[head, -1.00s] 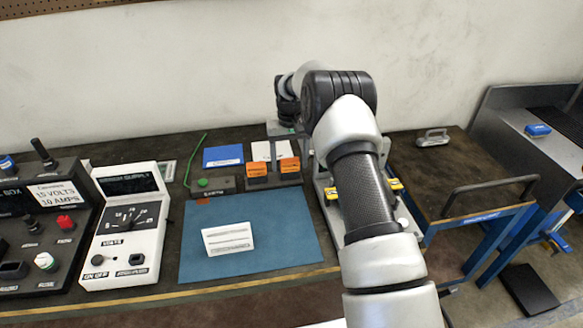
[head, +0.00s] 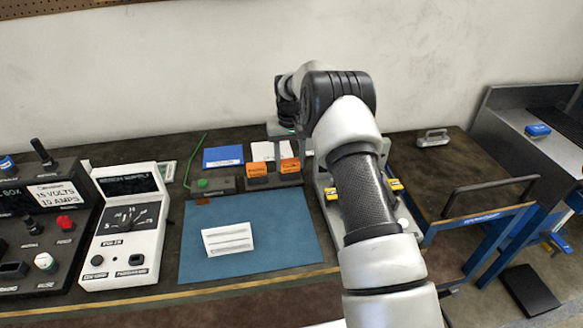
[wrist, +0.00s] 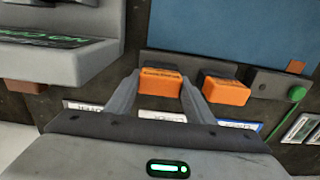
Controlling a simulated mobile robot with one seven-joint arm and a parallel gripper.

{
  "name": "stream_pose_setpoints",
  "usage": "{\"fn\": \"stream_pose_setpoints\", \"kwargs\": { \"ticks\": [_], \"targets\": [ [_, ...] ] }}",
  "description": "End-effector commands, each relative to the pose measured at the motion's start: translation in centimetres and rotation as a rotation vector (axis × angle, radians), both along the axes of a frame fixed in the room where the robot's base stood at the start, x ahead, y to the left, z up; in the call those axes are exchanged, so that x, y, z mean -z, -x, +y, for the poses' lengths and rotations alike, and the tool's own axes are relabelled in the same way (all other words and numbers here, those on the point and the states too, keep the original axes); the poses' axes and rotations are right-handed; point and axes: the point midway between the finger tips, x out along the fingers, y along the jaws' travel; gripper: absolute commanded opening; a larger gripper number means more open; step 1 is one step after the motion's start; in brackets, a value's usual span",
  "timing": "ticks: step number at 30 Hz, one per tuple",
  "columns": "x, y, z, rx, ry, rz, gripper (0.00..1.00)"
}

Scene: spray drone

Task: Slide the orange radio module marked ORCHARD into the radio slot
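Two orange-topped modules stand side by side in a dark holder behind the blue mat. The right one in the head view (head: 290,165) appears as the left one in the wrist view (wrist: 160,83). The other module (head: 257,170) also shows in the wrist view (wrist: 226,90). Their lettering is too small to read surely. My gripper (wrist: 160,80) points down with its fingers on both sides of the first module, which still sits in the holder. The fingers look open; contact is unclear. Paper labels lie beside the holder. I cannot make out the radio slot.
A grey fixture with yellow clips (head: 332,194) stands right of the holder, partly behind my arm. The blue mat (head: 285,262) carries a white card (head: 228,239). A bench supply (head: 125,225) stands left. A small box with a green button (head: 203,184) adjoins the holder.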

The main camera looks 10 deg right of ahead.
Motion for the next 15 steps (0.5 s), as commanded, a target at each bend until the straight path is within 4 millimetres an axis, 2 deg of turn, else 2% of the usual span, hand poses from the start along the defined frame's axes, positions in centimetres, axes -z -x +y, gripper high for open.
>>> {"fn": "stream_pose_setpoints", "kwargs": {
  "ticks": [1,4,15],
  "targets": [
    [0.0,0.0,-0.01,0.0,0.0,0.0,0.3],
    [0.0,0.0,-0.01,0.0,0.0,0.0,0.13],
    [-0.94,-0.03,-0.01,0.0,0.0,-0.001,0.12]
  ]
}}
